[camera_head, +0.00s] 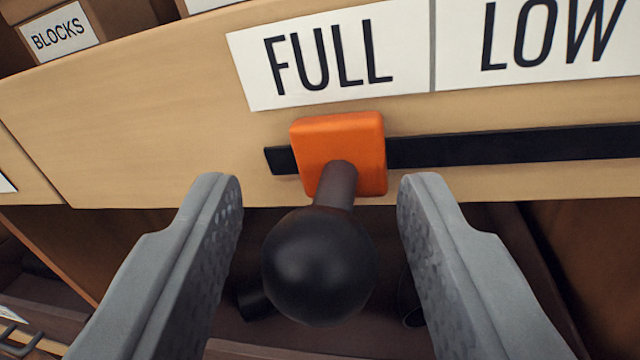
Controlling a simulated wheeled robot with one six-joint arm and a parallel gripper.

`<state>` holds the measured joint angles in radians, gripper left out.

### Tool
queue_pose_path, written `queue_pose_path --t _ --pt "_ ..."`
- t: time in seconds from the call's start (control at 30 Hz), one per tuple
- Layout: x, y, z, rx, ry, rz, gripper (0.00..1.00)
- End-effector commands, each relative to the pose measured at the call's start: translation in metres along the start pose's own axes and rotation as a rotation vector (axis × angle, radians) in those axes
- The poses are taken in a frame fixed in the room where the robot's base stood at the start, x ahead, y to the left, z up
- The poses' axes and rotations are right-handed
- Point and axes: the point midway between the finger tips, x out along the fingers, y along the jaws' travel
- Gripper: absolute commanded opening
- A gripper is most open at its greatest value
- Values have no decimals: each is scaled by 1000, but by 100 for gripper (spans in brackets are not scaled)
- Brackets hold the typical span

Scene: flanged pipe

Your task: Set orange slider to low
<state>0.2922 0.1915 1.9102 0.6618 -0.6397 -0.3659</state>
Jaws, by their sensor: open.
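The orange slider (312,146) sits near the left end of a black horizontal track (510,147), under the FULL label (330,57). A dark stem ends in a round black knob (318,266) that sticks out towards me. The LOW label (548,38) is to the right of FULL, over the track's right-hand part. My gripper (320,195) is open, one grey finger on each side of the knob and stem. A gap shows between the knob and each finger.
The track is on a light wooden panel (130,130). A box labelled BLOCKS (60,37) stands at the upper left. Below the panel is a dark open space with wooden edges and a drawer handle (22,343) at the lower left. The track right of the slider is clear.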

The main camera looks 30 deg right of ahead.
Motion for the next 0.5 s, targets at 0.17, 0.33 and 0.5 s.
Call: queue_pose_path --t 0.17,0.33,0.5 --pt "0 0 0 0 0 0 44" --pt "0 0 0 0 0 0 24" --pt "0 0 0 0 0 0 0"
